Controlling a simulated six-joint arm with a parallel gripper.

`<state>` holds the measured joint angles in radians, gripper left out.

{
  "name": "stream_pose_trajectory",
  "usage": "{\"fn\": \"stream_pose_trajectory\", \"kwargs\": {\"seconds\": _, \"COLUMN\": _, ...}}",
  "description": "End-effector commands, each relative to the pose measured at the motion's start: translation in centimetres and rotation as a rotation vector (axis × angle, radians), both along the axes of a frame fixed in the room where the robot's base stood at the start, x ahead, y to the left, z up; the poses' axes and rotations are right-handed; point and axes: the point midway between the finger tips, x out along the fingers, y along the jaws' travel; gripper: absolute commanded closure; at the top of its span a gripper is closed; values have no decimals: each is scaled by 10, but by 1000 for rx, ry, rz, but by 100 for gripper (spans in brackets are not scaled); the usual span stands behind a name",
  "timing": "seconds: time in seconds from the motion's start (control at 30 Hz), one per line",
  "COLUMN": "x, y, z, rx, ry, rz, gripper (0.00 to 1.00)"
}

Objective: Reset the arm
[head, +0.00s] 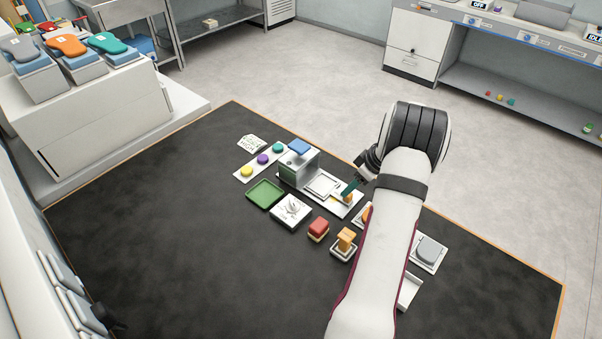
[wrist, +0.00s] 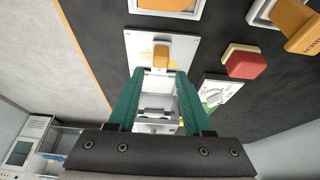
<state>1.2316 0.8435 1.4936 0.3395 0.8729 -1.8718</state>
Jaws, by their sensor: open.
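My arm reaches over the dark mat (head: 150,200) from the lower right in the head view. My gripper (head: 348,188) points down and left, above the right end of a white plate near the small grey machine (head: 298,170). In the wrist view my gripper (wrist: 158,75) has two green fingers, apart with nothing held between them. An orange block (wrist: 155,55) on the white plate (wrist: 135,42) shows just beyond the fingertips. I cannot tell whether the fingers touch it. My arm hides part of the mat and some items.
A green tray (head: 265,194), a white box (head: 291,211), a red block (head: 318,229) and an orange stamp-like piece (head: 346,240) lie near the arm. Yellow, purple and teal buttons (head: 262,159) sit left of the machine. The left of the mat is clear.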

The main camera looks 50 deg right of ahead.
Motion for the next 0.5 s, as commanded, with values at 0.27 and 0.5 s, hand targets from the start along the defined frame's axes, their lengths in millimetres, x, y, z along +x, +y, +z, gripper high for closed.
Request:
{"fn": "stream_pose_trajectory", "kwargs": {"seconds": 0.27, "x": 0, "y": 0, "z": 24, "rx": -1, "ry": -1, "rz": -1, "gripper": 50}}
{"fn": "stream_pose_trajectory", "kwargs": {"seconds": 0.5, "x": 0, "y": 0, "z": 24, "rx": 0, "ry": -1, "rz": 0, "gripper": 50}}
